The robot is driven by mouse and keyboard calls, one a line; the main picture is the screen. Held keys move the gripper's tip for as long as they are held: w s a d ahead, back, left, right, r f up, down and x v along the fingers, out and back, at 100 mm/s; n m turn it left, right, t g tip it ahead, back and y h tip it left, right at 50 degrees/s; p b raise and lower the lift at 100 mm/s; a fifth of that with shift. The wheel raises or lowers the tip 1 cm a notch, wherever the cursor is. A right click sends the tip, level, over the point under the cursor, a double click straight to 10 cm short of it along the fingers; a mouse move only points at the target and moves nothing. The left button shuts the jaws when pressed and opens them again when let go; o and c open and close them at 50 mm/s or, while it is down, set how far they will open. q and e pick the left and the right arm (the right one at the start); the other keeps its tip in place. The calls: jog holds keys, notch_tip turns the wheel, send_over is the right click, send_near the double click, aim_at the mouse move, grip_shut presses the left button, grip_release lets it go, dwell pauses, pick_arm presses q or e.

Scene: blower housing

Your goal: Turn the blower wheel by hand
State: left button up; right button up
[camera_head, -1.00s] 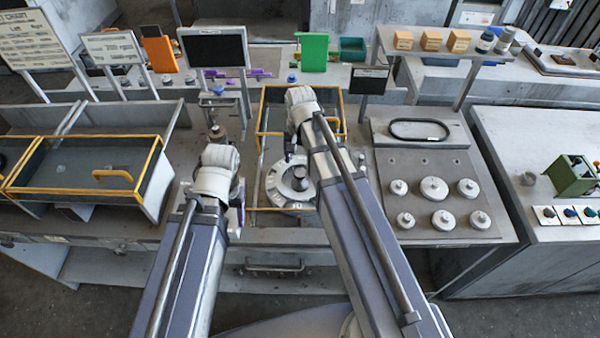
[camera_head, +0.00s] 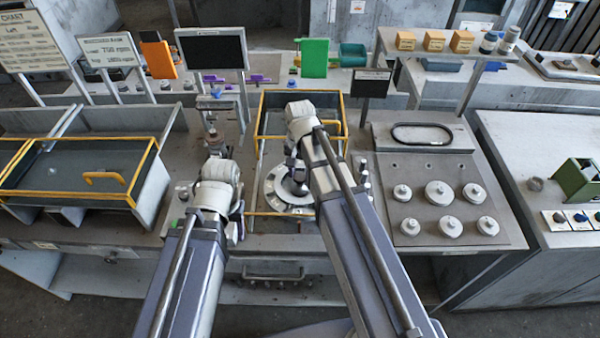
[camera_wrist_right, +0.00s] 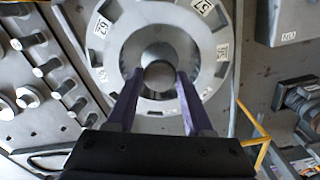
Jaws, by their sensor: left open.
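The blower wheel (camera_head: 279,197) is a light grey disc with slots and number labels around its face, set inside a yellow-edged frame. It fills the upper middle of the right wrist view (camera_wrist_right: 105,57), with a round hub knob (camera_wrist_right: 158,75) at its centre. My right gripper (camera_wrist_right: 160,76) is open, one purple finger on each side of the knob; a small gap seems to show on both sides. In the head view my right gripper (camera_head: 296,172) is over the hub, and my arm hides the wheel's right part. My left gripper (camera_head: 236,217) is open and empty, left of the wheel.
A yellow-framed bin (camera_head: 75,180) is at left. A grey plate with several knobbed discs (camera_head: 440,193) is at right. A black screen (camera_head: 212,50) and an orange panel (camera_head: 158,60) stand behind. An upright fixture (camera_head: 212,140) stands just left of the frame.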

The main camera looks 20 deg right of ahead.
grip_shut()
dwell(0.4)
dwell(0.4)
jog(key=n, duration=0.9)
jog(key=shift+n, duration=0.4)
jog(key=n, duration=0.5)
jog(key=shift+n, duration=2.4)
